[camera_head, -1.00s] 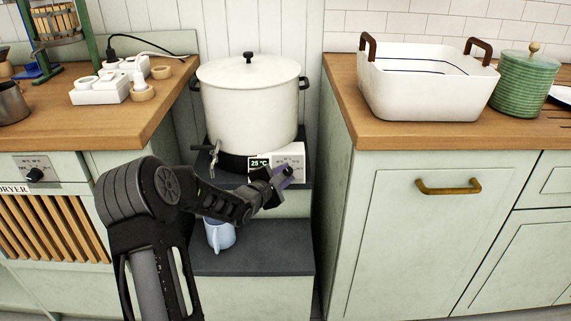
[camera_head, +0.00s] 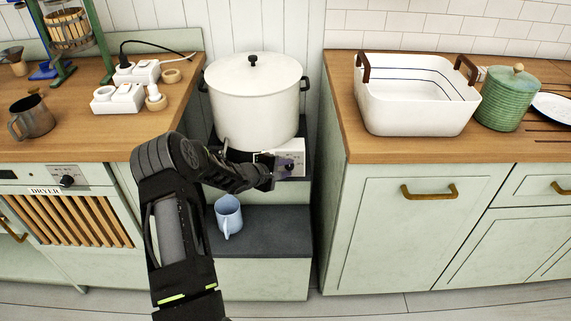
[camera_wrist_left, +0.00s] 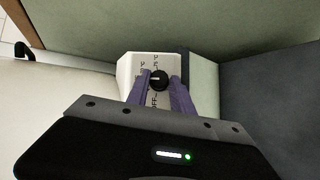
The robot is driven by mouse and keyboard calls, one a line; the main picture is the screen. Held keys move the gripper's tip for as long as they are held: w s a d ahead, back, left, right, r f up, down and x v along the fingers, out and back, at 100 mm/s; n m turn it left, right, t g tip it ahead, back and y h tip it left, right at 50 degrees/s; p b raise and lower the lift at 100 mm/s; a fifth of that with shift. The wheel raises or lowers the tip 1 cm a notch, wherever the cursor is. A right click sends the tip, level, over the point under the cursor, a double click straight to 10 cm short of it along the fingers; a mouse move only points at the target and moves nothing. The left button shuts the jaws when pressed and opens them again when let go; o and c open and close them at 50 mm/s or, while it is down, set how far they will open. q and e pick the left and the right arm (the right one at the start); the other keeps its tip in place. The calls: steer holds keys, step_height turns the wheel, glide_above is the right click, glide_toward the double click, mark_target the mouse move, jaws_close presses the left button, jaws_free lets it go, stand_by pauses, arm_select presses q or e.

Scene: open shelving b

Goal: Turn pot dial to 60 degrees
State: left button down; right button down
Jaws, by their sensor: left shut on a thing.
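The large white pot (camera_head: 254,100) with a lid stands on a shelf between two counters. Its white control box (camera_head: 281,151) sits at the base, at the front right. In the left wrist view the black dial (camera_wrist_left: 158,80) with a white mark is on the face of the box, among printed markings. My left gripper (camera_head: 284,167) is at the front of the control box. In the left wrist view its purple fingers (camera_wrist_left: 160,88) stand on both sides of the dial, shut on it. In the head view the gripper hides most of the dial. My right gripper is not in view.
The right counter holds a white basin (camera_head: 418,103) and a green jar (camera_head: 508,102). Power strips (camera_head: 118,100) and a metal cup (camera_head: 32,118) are on the left counter.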

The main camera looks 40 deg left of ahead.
arm_select(q)
steer(key=c, duration=1.1)
jaws_free()
steer(key=shift+s, duration=0.1)
steer(key=p+v, duration=0.1)
steer(key=v, duration=0.6)
steer(key=shift+s+r, duration=0.1)
steer(key=shift+s, duration=0.15)
